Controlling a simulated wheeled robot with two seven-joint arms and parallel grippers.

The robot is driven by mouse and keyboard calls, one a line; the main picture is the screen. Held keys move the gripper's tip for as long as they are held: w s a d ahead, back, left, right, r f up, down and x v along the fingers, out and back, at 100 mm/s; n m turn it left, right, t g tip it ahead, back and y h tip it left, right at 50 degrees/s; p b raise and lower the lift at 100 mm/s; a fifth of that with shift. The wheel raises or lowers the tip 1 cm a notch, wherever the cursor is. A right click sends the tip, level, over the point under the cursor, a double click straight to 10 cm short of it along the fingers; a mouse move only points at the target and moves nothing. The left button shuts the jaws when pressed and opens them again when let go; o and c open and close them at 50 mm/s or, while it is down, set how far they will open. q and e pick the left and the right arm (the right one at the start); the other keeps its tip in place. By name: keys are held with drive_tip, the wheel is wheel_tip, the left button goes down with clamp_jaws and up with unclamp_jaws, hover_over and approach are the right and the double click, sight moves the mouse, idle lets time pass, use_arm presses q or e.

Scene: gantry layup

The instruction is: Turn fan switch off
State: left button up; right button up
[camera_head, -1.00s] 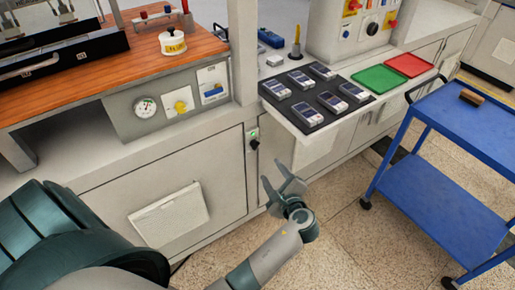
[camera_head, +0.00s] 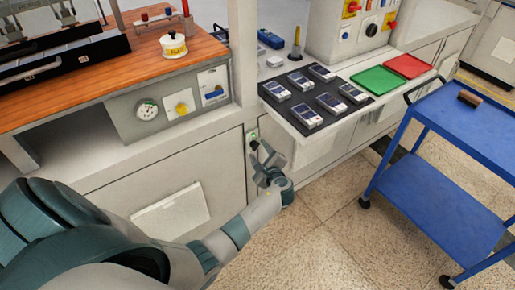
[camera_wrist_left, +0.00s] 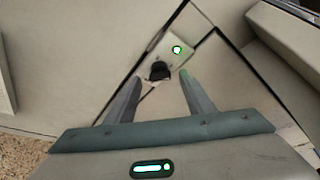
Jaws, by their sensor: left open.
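The fan switch is most likely the small plate on the cabinet front with a lit green lamp (camera_head: 253,134) and a black knob (camera_head: 254,145) below it. In the left wrist view the black knob (camera_wrist_left: 160,70) sits beside the glowing green lamp (camera_wrist_left: 177,49). My left gripper (camera_head: 261,160) is open and empty, just in front of and below the knob in the head view. In the left wrist view the knob appears between and just beyond the two fingertips; contact cannot be told. My right gripper is not in view.
A panel with a gauge (camera_head: 146,110) and a yellow knob (camera_head: 182,108) is above left. A dark mat (camera_head: 291,118) with several handheld devices lies on the counter to the right. A blue cart (camera_head: 450,120) stands at right, with open floor between.

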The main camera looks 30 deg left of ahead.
sight(255, 145)
use_arm(q)
drive_tip(key=shift+x, duration=1.35)
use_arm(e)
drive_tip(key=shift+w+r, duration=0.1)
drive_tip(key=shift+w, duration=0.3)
use_arm(q)
drive_tip(key=c, duration=1)
drive_tip(key=shift+c, duration=0.2)
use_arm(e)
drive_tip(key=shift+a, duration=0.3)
use_arm(q)
drive_tip(key=shift+f, duration=0.1)
